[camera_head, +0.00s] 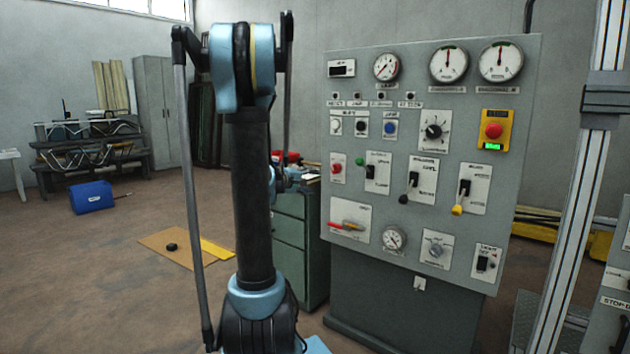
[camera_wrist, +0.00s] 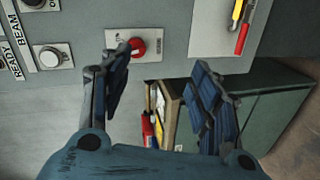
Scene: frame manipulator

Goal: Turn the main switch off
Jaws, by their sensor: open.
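The grey control panel (camera_head: 388,262) stands right of my arm and carries several gauges, knobs, levers and buttons. Its labels are too small to tell which control is the main switch. Candidates include a black rotary knob (camera_head: 434,131), a black lever switch (camera_head: 413,180) and a red and yellow handle pair (camera_head: 347,226). The handle pair also shows at the upper right in the wrist view (camera_wrist: 242,27). My gripper (camera_wrist: 160,65) is open and empty, its fingers spread below a red button (camera_wrist: 138,46). The arm partly hides the gripper in the head view.
A green cabinet (camera_head: 288,235) with items on top stands left of the panel, close to my gripper. A metal post (camera_head: 573,215) rises at the right.

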